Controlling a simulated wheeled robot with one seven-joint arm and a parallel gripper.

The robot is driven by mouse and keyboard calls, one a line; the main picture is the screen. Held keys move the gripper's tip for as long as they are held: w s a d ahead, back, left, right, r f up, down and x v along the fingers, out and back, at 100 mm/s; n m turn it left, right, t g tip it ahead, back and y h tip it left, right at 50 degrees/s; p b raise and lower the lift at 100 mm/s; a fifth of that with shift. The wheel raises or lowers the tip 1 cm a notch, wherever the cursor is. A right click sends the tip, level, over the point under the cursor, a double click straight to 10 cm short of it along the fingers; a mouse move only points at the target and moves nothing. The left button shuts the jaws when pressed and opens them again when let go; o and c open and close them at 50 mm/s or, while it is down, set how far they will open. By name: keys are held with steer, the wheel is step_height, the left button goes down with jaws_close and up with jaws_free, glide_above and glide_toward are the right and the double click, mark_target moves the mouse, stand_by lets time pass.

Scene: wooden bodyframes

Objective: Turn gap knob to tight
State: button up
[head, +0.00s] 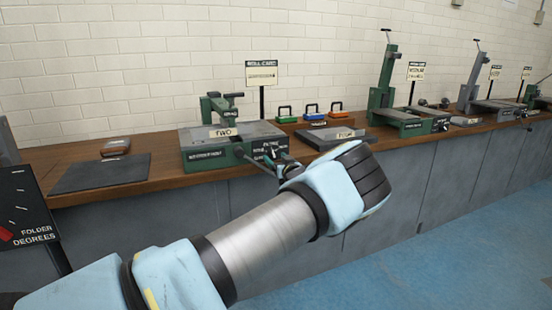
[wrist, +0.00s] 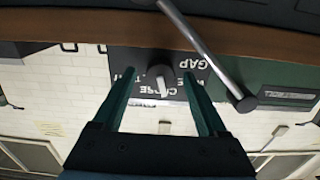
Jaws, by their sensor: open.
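My gripper (wrist: 156,82) is open, with a gap showing on each side of the knob. I cannot tell how deep the knob sits between the fingers. In the head view my gripper (head: 279,166) is at the front of the green machine (head: 205,155) marked TWO, and my wrist hides part of the panel. The knob's pointing direction is unclear.
A metal lever (wrist: 205,48) with a dark end crosses close to the right finger. On the wooden bench (head: 70,198) are a dark mat (head: 102,173), small coloured clamps (head: 311,111) and other machines to the right.

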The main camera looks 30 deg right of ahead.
jaws_close()
stand_by(0.7)
